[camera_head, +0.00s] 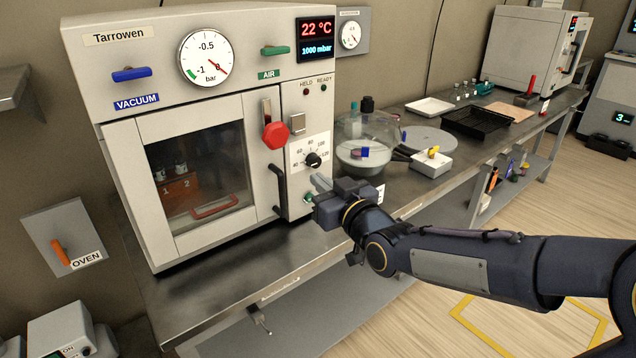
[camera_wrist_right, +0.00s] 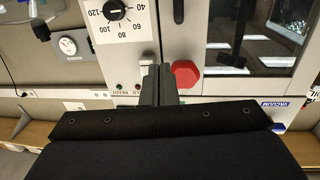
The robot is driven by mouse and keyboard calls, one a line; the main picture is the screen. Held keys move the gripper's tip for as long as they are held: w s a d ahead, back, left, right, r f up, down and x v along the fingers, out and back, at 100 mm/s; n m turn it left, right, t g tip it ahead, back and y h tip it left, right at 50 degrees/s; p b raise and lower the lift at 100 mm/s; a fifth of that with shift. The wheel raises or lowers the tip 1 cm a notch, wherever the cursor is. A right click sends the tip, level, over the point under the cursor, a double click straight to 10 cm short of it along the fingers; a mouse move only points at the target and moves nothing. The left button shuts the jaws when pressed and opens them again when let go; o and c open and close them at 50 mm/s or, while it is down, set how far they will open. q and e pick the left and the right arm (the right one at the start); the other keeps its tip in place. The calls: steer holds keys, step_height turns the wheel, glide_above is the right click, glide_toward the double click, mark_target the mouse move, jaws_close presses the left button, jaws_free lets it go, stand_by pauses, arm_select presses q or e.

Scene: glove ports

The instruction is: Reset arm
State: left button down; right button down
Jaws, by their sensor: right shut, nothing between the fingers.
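My right gripper (camera_head: 320,185) reaches in from the right, in front of the lower right side of the Tarrowen vacuum oven (camera_head: 245,85). Its fingers are together with nothing between them. In the right wrist view the closed fingers (camera_wrist_right: 159,82) point at the oven's control panel, which appears upside down, between the dial (camera_wrist_right: 113,10) and the red knob (camera_wrist_right: 186,74). I cannot tell whether the fingertips touch the panel. My left gripper is not in view.
The oven door (camera_head: 200,172) is shut, with a dark handle (camera_head: 278,190) left of my gripper. A glass desiccator (camera_head: 368,140), a white box (camera_head: 431,163) and a black tray (camera_head: 482,122) stand on the bench to the right. Floor (camera_head: 510,225) shows in front of the bench.

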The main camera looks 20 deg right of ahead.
steer(key=s+f+m+g+p, duration=0.2)
steer(key=s+g+p, duration=0.3)
steer(key=s, duration=0.9)
steer(key=s+f+m+g+p, duration=0.2)
steer(key=s+g+p, duration=0.3)
steer(key=s, duration=1)
steer(key=shift+a+f+g, duration=0.15)
steer(key=shift+f+g, duration=0.15)
steer(key=shift+g, duration=0.7)
steer(key=c, duration=2.1)
jaws_free()
steer(key=shift+c, duration=0.2)
